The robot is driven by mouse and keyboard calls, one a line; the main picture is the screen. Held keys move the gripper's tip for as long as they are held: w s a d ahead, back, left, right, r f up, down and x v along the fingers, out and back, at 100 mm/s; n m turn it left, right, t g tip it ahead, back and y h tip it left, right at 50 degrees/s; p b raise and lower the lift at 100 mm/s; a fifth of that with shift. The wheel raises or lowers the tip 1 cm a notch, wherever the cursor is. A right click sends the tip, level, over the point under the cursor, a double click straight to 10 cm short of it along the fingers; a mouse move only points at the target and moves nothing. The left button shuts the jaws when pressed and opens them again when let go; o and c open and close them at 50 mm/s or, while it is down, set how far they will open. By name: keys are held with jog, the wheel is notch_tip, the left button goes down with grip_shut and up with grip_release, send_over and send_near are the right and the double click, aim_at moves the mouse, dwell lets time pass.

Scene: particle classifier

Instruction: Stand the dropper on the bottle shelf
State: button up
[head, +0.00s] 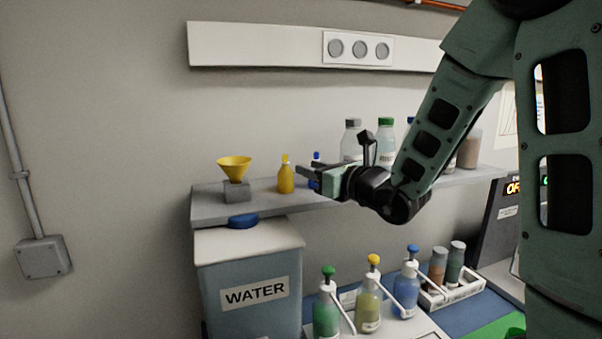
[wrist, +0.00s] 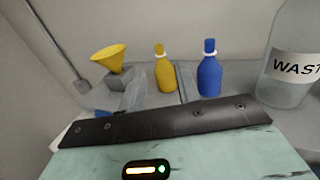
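A small yellow dropper bottle (head: 286,180) stands upright on the grey wall shelf (head: 262,204). A matching blue bottle (head: 316,157) stands to its right, mostly hidden behind my gripper in the head view. Which of the two is the task's dropper, I cannot tell. My gripper (head: 304,175) is level above the shelf, pointing left. In the wrist view its fingers (wrist: 160,85) are apart with nothing held between them. The yellow bottle (wrist: 164,75) shows upright just beyond the fingertips, in line with the gap. The blue bottle (wrist: 209,75) stands right of the right finger.
A yellow funnel (head: 234,167) sits on a grey block at the shelf's left end. Larger bottles (head: 352,142) stand behind my arm, one labelled WASTE (wrist: 290,68). Below are a WATER container (head: 250,280) and pump bottles (head: 368,300).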

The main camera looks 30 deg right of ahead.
jog(key=shift+s, duration=0.35)
jog(key=s+a+n+g+y, duration=0.1)
jog(key=a+n+g+y, duration=0.1)
jog(key=a, duration=0.3)
jog(key=s+a+f+n+g+y, duration=0.1)
jog(key=s+a+n+y, duration=0.1)
jog(key=a+n, duration=0.1)
jog(key=s+a+f+n+g+y, duration=0.1)
jog(key=a+n+g+y, duration=0.1)
jog(key=a, duration=0.4)
jog(key=shift+s+a+f+n+g+y, duration=0.15)
jog(key=shift+a+f+n+g+y, duration=0.15)
jog(key=shift+n+y, duration=0.35)
jog(key=s+a+f+n+g+h, duration=0.1)
jog(key=s+a+f+n+g, duration=0.3)
jog(key=s+a+n+g, duration=0.4)
jog(key=s+a+f+n+g+h, duration=0.1)
jog(key=s+a+f+n+g, duration=0.35)
jog(key=s+n, duration=0.6)
jog(key=s+d+f+n+h, duration=0.4)
jog(key=s+n+h, duration=0.2)
jog(key=n, duration=0.8)
jog(key=shift+s+d+n+h, duration=0.3)
jog(key=shift+n+h, duration=0.1)
jog(key=shift+h, duration=0.65)
jog(key=shift+f+t, duration=0.1)
jog(key=shift+t, duration=0.15)
